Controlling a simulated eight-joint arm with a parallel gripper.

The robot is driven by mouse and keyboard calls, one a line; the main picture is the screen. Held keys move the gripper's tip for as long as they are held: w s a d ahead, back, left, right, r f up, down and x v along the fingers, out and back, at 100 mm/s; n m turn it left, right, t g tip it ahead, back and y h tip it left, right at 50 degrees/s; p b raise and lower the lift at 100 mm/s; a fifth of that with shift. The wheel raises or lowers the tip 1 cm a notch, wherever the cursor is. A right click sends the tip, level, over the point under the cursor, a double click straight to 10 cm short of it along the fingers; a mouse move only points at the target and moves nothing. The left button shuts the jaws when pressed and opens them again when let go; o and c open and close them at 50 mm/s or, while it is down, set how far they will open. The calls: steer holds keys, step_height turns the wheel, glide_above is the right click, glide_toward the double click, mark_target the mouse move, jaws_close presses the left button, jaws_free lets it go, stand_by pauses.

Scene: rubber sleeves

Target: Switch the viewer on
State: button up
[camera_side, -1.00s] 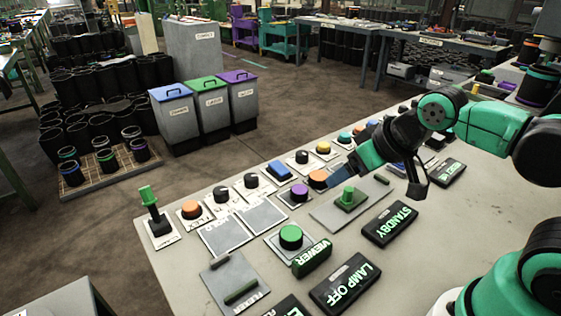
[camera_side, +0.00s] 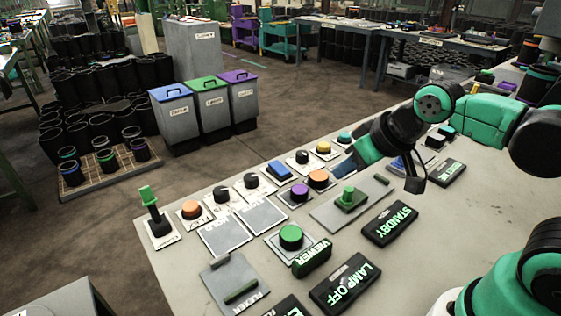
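The viewer control is a round green button (camera_side: 290,236) on a pale plate on the grey panel. A dark green block lettered VIEWER (camera_side: 312,259) stands tilted right beside it. My gripper (camera_side: 344,164) is above the far part of the panel, up and to the right of the green button and well apart from it. It points down and left, near the orange and yellow buttons. Its fingertips are small and partly hidden by my wrist, so I cannot tell whether they are open or shut. I see nothing held.
A green lever (camera_side: 149,197) stands at the left edge.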

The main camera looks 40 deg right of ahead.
steer(key=w+r, duration=0.2)
steer(key=w, duration=0.1)
steer(key=w+r+g, duration=0.1)
steer(key=w+r, duration=0.1)
steer(key=w, duration=0.1)
steer(key=w+d+r+g, duration=0.1)
steer(key=w+r, duration=0.1)
steer(key=w, duration=0.2)
steer(key=shift+w+r, duration=0.1)
steer(key=shift+r, duration=0.1)
jaws_close()
steer(key=g, duration=0.3)
glide_above(274, 163)
steer(key=s, duration=0.2)
steer(key=shift+s+d+f, duration=0.1)
steer(key=shift+f, duration=1.95)
steer(key=shift+f, duration=0.1)
steer(key=f, duration=0.4)
steer(key=w+f, duration=0.1)
steer(key=f, duration=0.4)
steer(key=w+f, duration=0.1)
steer(key=f, duration=0.3)
steer(key=shift+f, duration=0.35)
